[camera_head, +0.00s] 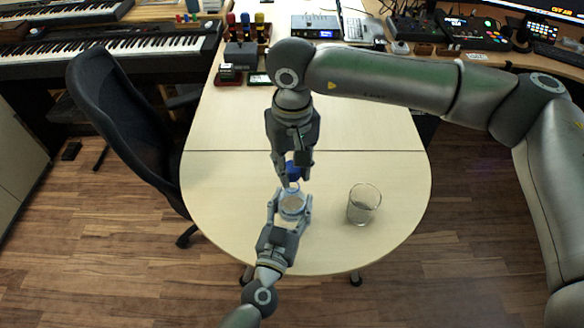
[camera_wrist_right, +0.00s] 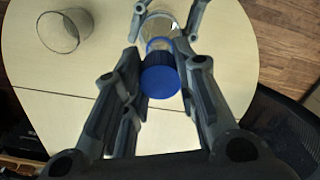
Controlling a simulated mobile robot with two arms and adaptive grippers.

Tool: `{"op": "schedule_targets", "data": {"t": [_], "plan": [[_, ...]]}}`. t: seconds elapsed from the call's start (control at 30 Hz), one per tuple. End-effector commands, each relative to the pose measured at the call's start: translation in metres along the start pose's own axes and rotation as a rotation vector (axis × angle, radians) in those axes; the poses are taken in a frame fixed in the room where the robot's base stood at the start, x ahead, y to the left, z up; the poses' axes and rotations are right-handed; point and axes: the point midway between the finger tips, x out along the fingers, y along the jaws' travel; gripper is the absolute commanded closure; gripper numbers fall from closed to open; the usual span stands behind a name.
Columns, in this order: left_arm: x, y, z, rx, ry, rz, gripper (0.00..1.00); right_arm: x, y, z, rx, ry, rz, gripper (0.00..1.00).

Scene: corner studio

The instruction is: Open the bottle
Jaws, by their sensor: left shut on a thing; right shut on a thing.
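A clear bottle (camera_head: 291,205) with a blue-ringed neck is held upright over the round end of the table. My left gripper (camera_head: 290,210) is shut around its body from below in the head view. A blue cap (camera_head: 293,172) is between the fingers of my right gripper (camera_head: 291,175), just above the bottle neck. In the right wrist view the blue cap (camera_wrist_right: 160,80) sits between the right fingers, with the bottle (camera_wrist_right: 160,24) beyond it. I cannot tell whether cap and neck still touch.
An empty glass (camera_head: 363,204) stands on the table (camera_head: 225,190), right of the bottle. A black chair (camera_head: 125,120) is at the left edge. Keyboards (camera_head: 110,52) and audio gear (camera_head: 317,27) are at the back. The table left of the bottle is clear.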

Motion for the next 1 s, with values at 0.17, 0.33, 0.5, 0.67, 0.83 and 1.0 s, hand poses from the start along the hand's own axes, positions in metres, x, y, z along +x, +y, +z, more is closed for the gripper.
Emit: {"op": "schedule_targets", "data": {"t": [0.17,0.33,0.5,0.67,0.83,1.0], "plan": [[0.0,0.0,0.0,0.0,0.0,0.0,1.0,-0.024,0.0,-0.001,0.0,0.003,0.0,1.0],[0.0,0.0,0.0,0.0,0.0,0.0,1.0,-0.031,-0.001,0.0,0.0,0.0,-0.001,1.0],[0.0,0.0,0.0,0.0,0.0,0.0,0.39,-0.031,-0.001,0.0,0.0,0.0,-0.001,1.0],[0.0,0.0,0.0,0.0,0.0,0.0,0.21,-0.03,0.0,0.0,-0.001,0.0,-0.001,1.0],[0.0,0.0,0.0,0.0,0.0,0.0,0.21,-0.03,0.0,0.0,0.0,0.0,-0.001,1.0],[-0.002,0.0,0.0,0.0,-0.001,0.0,0.21,-0.03,0.0,0.0,0.0,0.0,-0.001,1.0]]}}
